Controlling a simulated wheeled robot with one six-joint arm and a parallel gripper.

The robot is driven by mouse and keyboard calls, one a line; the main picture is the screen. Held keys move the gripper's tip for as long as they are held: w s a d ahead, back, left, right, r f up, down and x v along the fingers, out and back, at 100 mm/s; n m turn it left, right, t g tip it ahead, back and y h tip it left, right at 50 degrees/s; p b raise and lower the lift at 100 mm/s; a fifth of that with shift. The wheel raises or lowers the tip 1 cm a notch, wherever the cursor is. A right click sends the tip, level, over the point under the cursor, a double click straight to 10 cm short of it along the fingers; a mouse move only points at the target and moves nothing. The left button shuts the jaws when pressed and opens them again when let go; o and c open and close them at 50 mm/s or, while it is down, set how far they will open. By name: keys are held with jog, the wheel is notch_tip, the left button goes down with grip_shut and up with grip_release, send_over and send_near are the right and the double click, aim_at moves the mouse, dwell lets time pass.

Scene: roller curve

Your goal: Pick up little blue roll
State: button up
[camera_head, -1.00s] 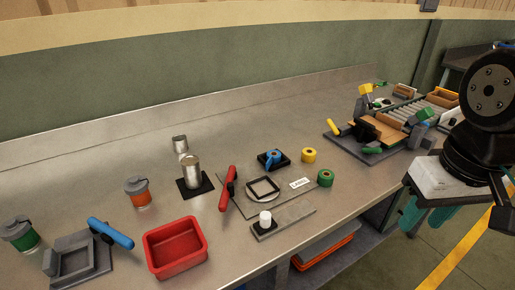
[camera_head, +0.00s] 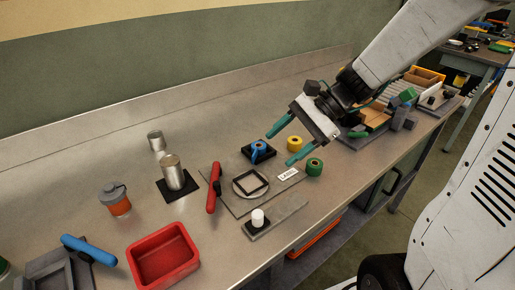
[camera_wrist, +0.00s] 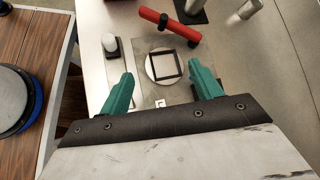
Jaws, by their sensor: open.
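The little blue roll (camera_head: 259,148) sits on a small black base (camera_head: 250,157) on the steel bench, in the head view. My gripper (camera_head: 280,149) is open and empty, its teal fingers spread above the bench just right of the blue roll in that picture. How high the fingers are above the roll is hard to tell. In the wrist view my gripper (camera_wrist: 159,77) is also open, with nothing between the fingers. The blue roll does not show in the wrist view.
A yellow roll (camera_head: 294,143) and a green roll (camera_head: 315,167) stand close to my gripper. A plate with a square frame (camera_head: 248,183), a red-handled tool (camera_head: 213,187), a white-capped piece (camera_head: 258,217) and a red bin (camera_head: 163,256) lie nearer. Metal cylinders (camera_head: 173,172) stand left.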

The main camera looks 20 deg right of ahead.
aim_at(260, 145)
jog(key=w+d+f+m+t, duration=0.1)
jog(key=w+d+f+m, duration=0.1)
jog(key=w+m, duration=0.1)
jog(key=w+d+f+m+t+y, duration=0.1)
jog(key=w+d+f+m+t, duration=0.1)
jog(key=w+m, duration=0.1)
jog(key=w+d+f+m+t+y, duration=0.1)
jog(key=w+d+f+m+t, duration=0.1)
jog(key=w+d+m, duration=0.1)
jog(key=shift+w+f, duration=0.1)
jog(key=shift+w, duration=0.6)
jog(key=shift+w+f+m+t, duration=0.25)
jog(key=shift+m+t, duration=0.05)
jog(key=shift+m, duration=0.1)
jog(key=x, duration=0.7)
jog(key=shift+s+a+f, duration=0.25)
jog(key=shift+s+f, duration=0.05)
jog(key=c, duration=1)
